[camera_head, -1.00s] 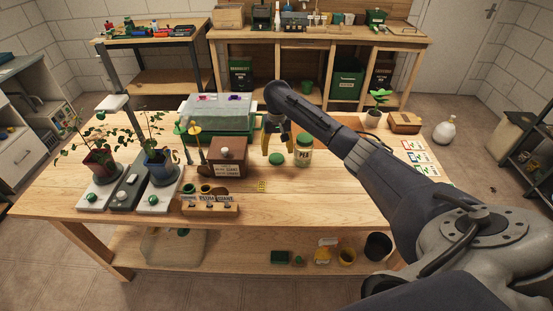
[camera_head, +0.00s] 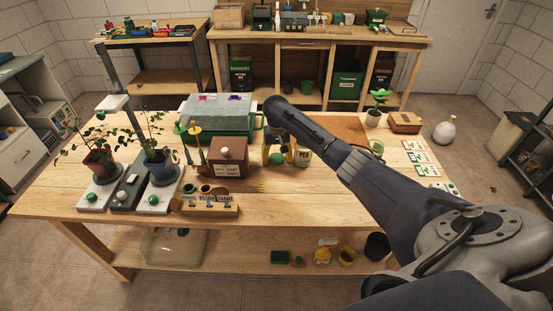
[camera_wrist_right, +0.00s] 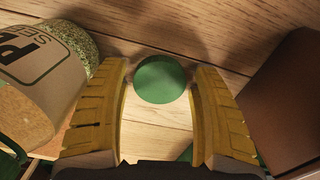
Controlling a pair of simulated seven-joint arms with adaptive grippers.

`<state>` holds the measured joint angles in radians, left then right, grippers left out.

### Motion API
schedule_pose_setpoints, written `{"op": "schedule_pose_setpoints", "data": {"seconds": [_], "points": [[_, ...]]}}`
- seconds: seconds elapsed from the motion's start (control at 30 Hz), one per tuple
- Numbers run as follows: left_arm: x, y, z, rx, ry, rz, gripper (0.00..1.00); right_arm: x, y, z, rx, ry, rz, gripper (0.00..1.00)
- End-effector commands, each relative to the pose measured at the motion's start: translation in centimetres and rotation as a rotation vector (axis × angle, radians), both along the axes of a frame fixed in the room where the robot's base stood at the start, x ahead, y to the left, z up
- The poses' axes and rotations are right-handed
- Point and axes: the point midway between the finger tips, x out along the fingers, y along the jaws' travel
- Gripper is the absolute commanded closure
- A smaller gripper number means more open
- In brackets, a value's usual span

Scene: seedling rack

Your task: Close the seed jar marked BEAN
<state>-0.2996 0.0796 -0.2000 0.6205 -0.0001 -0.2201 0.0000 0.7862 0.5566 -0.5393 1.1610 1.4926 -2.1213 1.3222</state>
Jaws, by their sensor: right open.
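A round green lid (camera_head: 276,158) lies flat on the table; it also shows in the right wrist view (camera_wrist_right: 160,79). My right gripper (camera_wrist_right: 162,82) is open above it, with a yellow finger on either side of the lid. In the head view the arm partly hides the gripper. A glass seed jar with a label reading PEA (camera_head: 304,155) stands just right of the gripper; its side fills the left of the wrist view (camera_wrist_right: 45,70). Another jar-like glass (camera_head: 376,148) stands farther right, partly behind my arm, its label unreadable. My left gripper is not in view.
A brown box (camera_head: 228,160) stands close left of the lid and borders the wrist view's right side (camera_wrist_right: 290,110). A green-based propagator (camera_head: 218,118) stands behind it. Potted plants (camera_head: 158,165) and a wooden label holder (camera_head: 210,205) are at left.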

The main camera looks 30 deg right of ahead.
Motion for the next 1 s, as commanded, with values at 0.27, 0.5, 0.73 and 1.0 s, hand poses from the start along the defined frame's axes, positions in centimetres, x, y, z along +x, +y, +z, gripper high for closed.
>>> {"op": "schedule_pose_setpoints", "data": {"seconds": [0.27, 0.5, 0.73, 1.0], "points": [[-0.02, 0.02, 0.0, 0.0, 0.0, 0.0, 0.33, -0.01, -0.02, 0.01, 0.0, 0.0, 0.0, 0.33], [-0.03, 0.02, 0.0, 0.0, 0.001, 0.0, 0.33, -0.01, -0.02, 0.02, -0.001, 0.0, 0.0, 0.58], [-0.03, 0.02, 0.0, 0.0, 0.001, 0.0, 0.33, -0.01, -0.03, 0.03, -0.001, 0.0, 0.0, 0.59], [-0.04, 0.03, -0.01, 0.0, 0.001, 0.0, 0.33, 0.03, -0.08, 0.54, -0.001, -0.001, 0.0, 0.59]]}}
